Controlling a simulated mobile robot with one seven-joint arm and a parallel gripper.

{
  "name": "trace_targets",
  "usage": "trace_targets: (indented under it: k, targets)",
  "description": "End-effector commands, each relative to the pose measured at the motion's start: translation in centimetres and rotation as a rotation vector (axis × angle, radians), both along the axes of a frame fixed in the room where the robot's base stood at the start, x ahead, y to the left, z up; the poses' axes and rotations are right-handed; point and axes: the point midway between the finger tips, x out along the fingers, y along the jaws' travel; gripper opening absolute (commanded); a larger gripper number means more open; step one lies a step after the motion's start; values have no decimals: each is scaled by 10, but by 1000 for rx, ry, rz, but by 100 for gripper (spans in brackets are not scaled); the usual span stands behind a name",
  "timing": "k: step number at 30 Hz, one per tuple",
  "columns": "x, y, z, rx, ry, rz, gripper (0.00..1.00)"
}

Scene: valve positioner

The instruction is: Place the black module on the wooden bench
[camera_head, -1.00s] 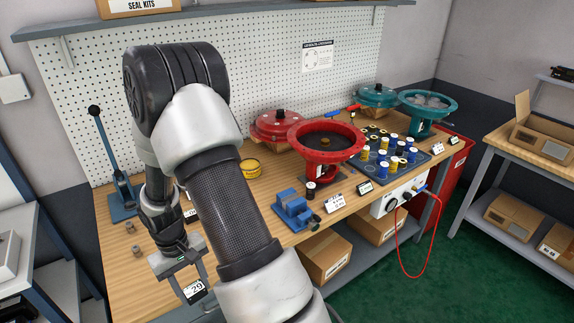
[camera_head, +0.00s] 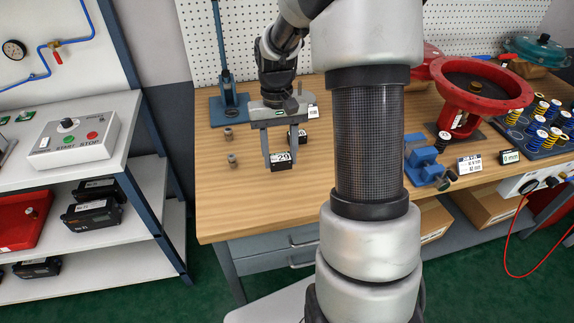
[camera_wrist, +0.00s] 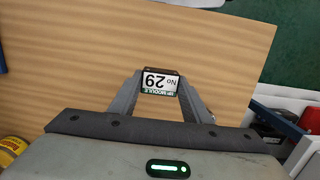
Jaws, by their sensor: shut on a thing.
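In the head view the module appears over the left part of the bench top. I cannot tell whether its underside touches the wood.
Small metal parts (camera_head: 231,159) lie left of the gripper near a blue lever press (camera_head: 229,106). A blue vise (camera_head: 425,167) and a red valve actuator (camera_head: 474,92) stand to the right. The front left bench top is clear.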

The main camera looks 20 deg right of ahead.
Motion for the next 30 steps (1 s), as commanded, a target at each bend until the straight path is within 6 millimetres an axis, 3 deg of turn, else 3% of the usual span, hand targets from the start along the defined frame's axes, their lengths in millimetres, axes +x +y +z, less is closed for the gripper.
trace_targets:
  k: [12, 24, 25, 27, 30]
  targets:
    - [0, 0, -47, 0, 1, -2, 19]
    - [1, 0, -53, -1, -2, -1, 19]
    - [1, 0, -52, -1, -2, -1, 48]
    - [0, 0, -52, -1, -2, -1, 60]
    - [0, 0, -52, -1, -2, -1, 62]
